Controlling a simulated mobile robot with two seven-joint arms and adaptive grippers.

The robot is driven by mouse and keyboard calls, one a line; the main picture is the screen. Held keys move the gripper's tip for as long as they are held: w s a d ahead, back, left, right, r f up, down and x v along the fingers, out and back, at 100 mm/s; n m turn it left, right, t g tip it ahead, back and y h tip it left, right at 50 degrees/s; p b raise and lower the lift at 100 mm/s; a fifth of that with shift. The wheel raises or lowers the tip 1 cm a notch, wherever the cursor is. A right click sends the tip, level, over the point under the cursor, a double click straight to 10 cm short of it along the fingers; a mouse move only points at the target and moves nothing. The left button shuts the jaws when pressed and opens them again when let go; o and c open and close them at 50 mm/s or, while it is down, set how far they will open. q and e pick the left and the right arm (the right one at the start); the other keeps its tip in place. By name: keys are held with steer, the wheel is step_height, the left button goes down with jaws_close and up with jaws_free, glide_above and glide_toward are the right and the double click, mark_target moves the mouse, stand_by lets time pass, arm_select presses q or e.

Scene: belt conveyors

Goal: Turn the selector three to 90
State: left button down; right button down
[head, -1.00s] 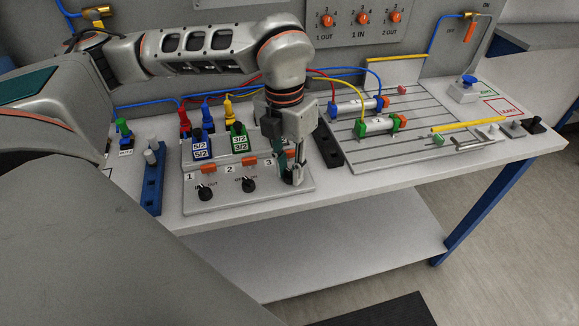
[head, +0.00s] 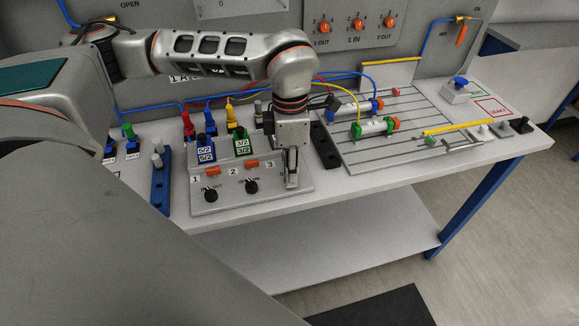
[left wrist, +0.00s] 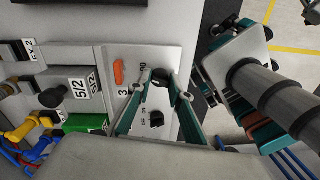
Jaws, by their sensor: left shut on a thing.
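The grey selector panel (head: 228,203) lies on the bench. It has knobs numbered 1, 2 and 3, each with an orange lamp. My left gripper (head: 291,184) points down at selector three and hides it in the head view. In the left wrist view the two teal-sided fingers converge and their tips (left wrist: 164,80) close on selector three, which they mostly cover. Its angle cannot be read. The label 3 and its orange lamp (left wrist: 118,73) show beside the tips. Selector two (left wrist: 157,118) is a black knob between the fingers, nearer the palm.
Behind the panel stand a blue valve (head: 203,148) and a green valve (head: 241,145) with coloured hoses. The slotted plate (head: 385,161) with cylinders is to the right, past a black block (head: 325,146). The bench's front strip is clear.

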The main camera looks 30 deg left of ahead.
arm_select(q)
steer(key=shift+w+r+m+p, duration=0.1)
steer(key=shift+m+p, duration=0.2)
steer(key=shift+m, duration=0.7)
arm_select(e)
steer(key=shift+w+r, duration=0.2)
steer(key=shift+r, duration=0.55)
steer(key=shift+f, duration=0.2)
arm_select(q)
steer(key=c, duration=1.8)
jaws_free()
steer(key=shift+c, duration=0.2)
step_height(320, 180, up, 12)
steer(key=shift+w+a, duration=0.2)
steer(key=shift+w, duration=0.1)
arm_select(e)
steer(key=shift+r, duration=0.1)
